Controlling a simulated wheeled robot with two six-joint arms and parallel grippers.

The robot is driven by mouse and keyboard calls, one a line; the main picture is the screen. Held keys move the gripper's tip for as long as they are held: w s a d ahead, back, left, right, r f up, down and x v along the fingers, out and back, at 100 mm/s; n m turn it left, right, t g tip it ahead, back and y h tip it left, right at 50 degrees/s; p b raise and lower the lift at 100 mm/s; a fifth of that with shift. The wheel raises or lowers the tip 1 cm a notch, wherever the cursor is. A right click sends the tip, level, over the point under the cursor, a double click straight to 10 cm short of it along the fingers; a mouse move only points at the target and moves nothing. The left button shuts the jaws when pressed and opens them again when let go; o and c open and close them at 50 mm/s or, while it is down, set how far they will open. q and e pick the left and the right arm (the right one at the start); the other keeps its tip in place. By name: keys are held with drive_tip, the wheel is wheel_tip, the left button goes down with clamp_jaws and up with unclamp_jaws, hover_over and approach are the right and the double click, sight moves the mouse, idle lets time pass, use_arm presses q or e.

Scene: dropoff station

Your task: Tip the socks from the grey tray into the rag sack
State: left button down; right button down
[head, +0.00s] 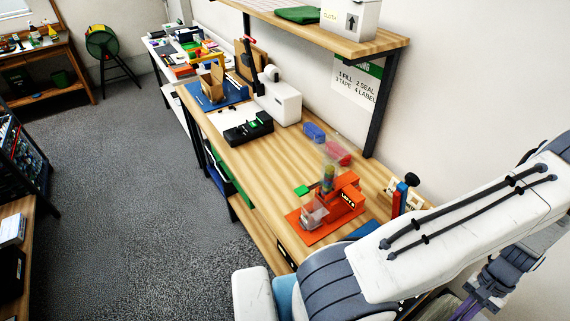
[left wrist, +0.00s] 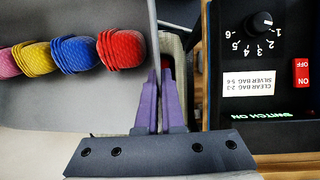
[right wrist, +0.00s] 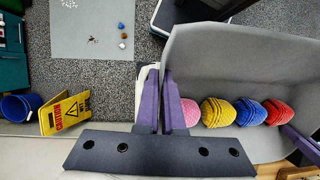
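The grey tray (left wrist: 60,110) holds a row of rolled socks: pink (left wrist: 8,63), yellow (left wrist: 38,58), blue (left wrist: 74,54) and red (left wrist: 121,50). The tray (right wrist: 225,65) and its socks also show in the right wrist view. My left gripper (left wrist: 160,85) has its purple fingers closed about the tray's end wall beside the red sock. My right gripper (right wrist: 166,85) has its fingers closed about the opposite end, beside the pink sock (right wrist: 189,112). The tray is not seen in the head view. I cannot make out the rag sack in any view.
A black sealer box with a dial (left wrist: 262,70) is close right of my left gripper. A wooden workbench (head: 235,160) carries an orange machine (head: 335,205). A yellow caution sign (right wrist: 65,112), a blue bucket (right wrist: 18,106) and a grey mat (right wrist: 90,30) are on the floor.

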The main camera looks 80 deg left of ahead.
use_arm(q)
drive_tip(key=shift+s+f+g+h, duration=0.15)
drive_tip(key=shift+f+g+h, duration=0.2)
drive_tip(key=shift+g, duration=0.35)
use_arm(e)
drive_tip(key=shift+w+a+r+g, duration=0.15)
drive_tip(key=shift+w+r+g, duration=0.1)
drive_tip(key=shift+g, duration=0.45)
use_arm(q)
drive_tip(key=shift+s+d+f+g, duration=0.1)
drive_tip(key=shift+g, duration=0.3)
use_arm(e)
drive_tip(key=shift+r+g+h, duration=0.25)
drive_tip(key=shift+g+h, duration=0.05)
drive_tip(key=shift+g, duration=0.1)
use_arm(q)
drive_tip(key=shift+s+d+f+g+h, duration=0.1)
drive_tip(key=shift+s+f+g+h, duration=0.1)
drive_tip(key=shift+f+g+h, duration=0.45)
use_arm(e)
drive_tip(key=shift+w+a+r+g+h, duration=0.15)
drive_tip(key=shift+w+g+h, duration=0.25)
drive_tip(key=shift+g, duration=0.5)
use_arm(q)
drive_tip(key=shift+s+r+g, duration=0.1)
drive_tip(key=shift+r+g, duration=0.15)
drive_tip(key=shift+g, duration=0.1)
use_arm(e)
drive_tip(key=shift+r, duration=0.25)
